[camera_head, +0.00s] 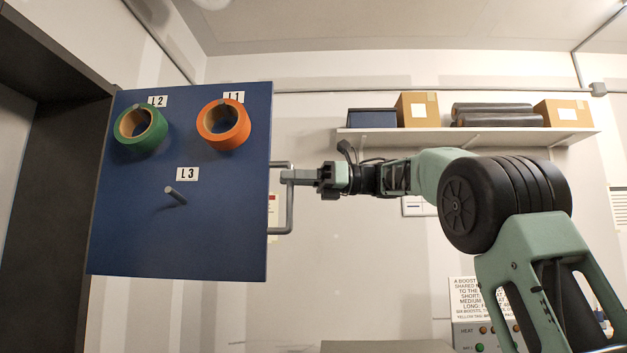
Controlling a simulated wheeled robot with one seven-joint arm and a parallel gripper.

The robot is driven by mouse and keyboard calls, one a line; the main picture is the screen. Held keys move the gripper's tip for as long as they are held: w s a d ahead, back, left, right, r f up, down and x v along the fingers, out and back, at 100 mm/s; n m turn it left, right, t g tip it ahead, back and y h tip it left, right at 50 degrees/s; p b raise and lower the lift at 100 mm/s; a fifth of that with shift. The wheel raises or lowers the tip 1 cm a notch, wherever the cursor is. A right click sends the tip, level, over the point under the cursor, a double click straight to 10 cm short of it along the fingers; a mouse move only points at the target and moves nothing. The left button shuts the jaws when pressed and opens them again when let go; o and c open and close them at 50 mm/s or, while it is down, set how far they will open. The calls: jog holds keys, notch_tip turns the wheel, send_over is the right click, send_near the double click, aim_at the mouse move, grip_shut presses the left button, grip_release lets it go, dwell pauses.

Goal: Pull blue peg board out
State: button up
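The blue peg board (136,235) hangs upright at the left, beside a dark cabinet frame. A grey U-shaped handle (289,214) sticks out from its right edge. My gripper (288,175) reaches in from the right, with its fingers at the upper part of the handle's bar. The fingers look closed around the bar, with no clear gap. A green ring (153,137) hangs on the peg under label L2. An orange ring (236,131) hangs on the peg under label L1. The peg (175,196) under label L3 (187,174) is bare.
The dark cabinet frame (62,190) stands at the left edge. A wall shelf (470,138) at the upper right holds boxes and dark rolls. A panel (483,335) with lamps and a printed sign (466,298) stand low at the right. Open space lies below the handle.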

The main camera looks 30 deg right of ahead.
jog(key=b+v, duration=0.2)
jog(key=v, duration=1.5)
jog(key=shift+d, duration=0.1)
